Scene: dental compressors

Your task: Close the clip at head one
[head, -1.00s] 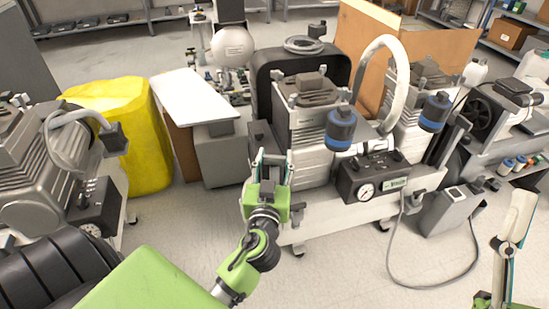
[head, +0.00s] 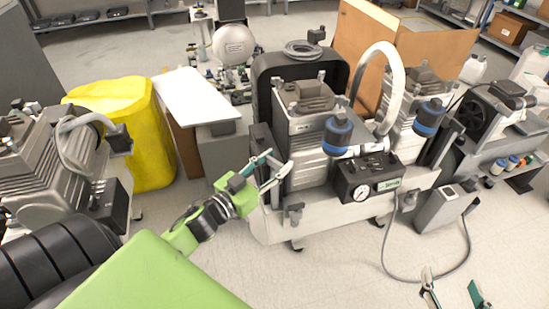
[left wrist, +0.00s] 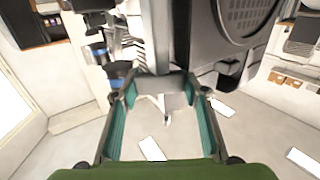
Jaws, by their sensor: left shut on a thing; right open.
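The dental compressor (head: 309,155) stands at centre with a ribbed silver head, the left of its two heads (head: 308,97), and small metal fittings at its top corners. I cannot single out the clip at this size. My left gripper (head: 276,166) reaches the compressor's left side, below this head. In the left wrist view its fingers (left wrist: 162,92) are apart, their tips against a dark grey upright part (left wrist: 158,45); it is shut on that part. Whether this is the clip I cannot tell. My right gripper (head: 452,286) is open and empty at the bottom right, over the floor.
A gauge box (head: 366,179) and blue-banded filters (head: 337,134) sit on the compressor's front. A grey hose (head: 425,278) loops on the floor at right. A yellow bin (head: 140,130) and white-topped cabinet (head: 197,95) stand at left. Another compressor (head: 50,170) stands far left.

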